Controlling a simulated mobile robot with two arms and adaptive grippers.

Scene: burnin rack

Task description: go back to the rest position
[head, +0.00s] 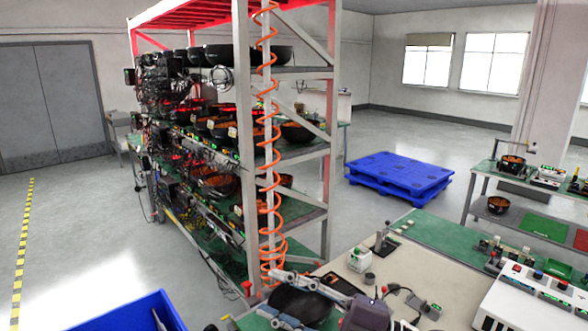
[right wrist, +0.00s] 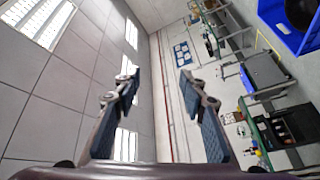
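My right gripper (head: 270,293) is at the bottom of the head view, at the near end of the workbench, with its purple-grey body to the right of its fingers. In the right wrist view its two blue-grey padded fingers (right wrist: 158,76) stand wide apart with nothing between them. A black round thing (head: 302,306) shows behind the fingers in the head view; whether they touch it cannot be told, but the wrist view shows no object in the grip. My left gripper is not in view.
The burn-in rack (head: 245,120) with bowls, wiring and a coiled orange hose stands just beyond. The workbench (head: 345,272) holds small devices. A blue bin (head: 130,315) is at bottom left. A blue pallet (head: 400,178) lies on the floor. Left floor is open.

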